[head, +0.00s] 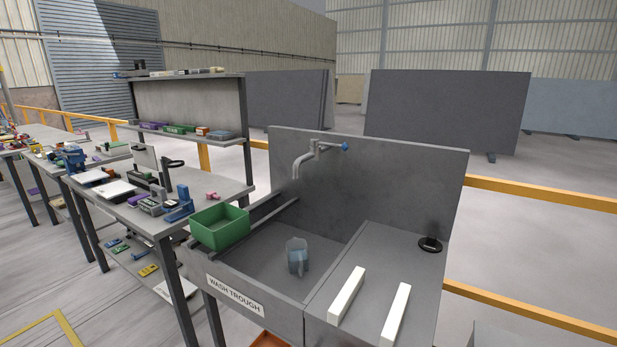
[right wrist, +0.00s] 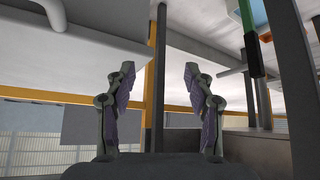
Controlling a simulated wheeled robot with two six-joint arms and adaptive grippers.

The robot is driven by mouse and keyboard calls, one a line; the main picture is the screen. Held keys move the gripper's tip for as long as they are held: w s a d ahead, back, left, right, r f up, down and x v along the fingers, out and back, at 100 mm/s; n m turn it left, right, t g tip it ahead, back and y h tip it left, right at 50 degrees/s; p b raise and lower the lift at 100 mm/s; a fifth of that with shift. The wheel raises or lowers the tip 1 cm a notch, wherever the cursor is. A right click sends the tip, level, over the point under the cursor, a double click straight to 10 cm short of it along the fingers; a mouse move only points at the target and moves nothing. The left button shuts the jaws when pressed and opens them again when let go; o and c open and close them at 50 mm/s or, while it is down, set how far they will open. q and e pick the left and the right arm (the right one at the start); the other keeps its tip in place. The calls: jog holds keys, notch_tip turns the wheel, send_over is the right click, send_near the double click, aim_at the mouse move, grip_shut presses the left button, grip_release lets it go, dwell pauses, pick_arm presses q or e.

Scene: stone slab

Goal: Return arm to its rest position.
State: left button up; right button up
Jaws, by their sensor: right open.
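My right gripper (right wrist: 160,78) shows in the right wrist view with its two fingers spread apart. Nothing is between the fingertips; a grey post stands in the background behind the gap. Neither arm and neither gripper shows in the head view. My left gripper is in neither view.
The grey wash trough (head: 232,282) holds a translucent blue-grey jug (head: 297,257) below the tap (head: 304,160). A green bin (head: 220,228) sits at its left. A cluttered workbench (head: 225,183) stands left.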

jog(key=s+a+f+g, duration=0.2)
jog(key=s+a+f, duration=0.4)
jog(key=s, duration=0.5)
jog(key=s+a+f+n+g+p, duration=0.1)
jog(key=s+a+f+g, duration=0.1)
jog(key=s+a+f, duration=0.5)
jog(key=s+a+f+g, duration=0.2)
jog(key=s+a+f, duration=0.4)
jog(key=s, duration=1.1)
jog(key=a, duration=0.2)
jog(key=shift+a+f+g+p, duration=0.25)
jog(key=shift+a+g+p, duration=0.05)
jog(key=shift+a+p, duration=0.1)
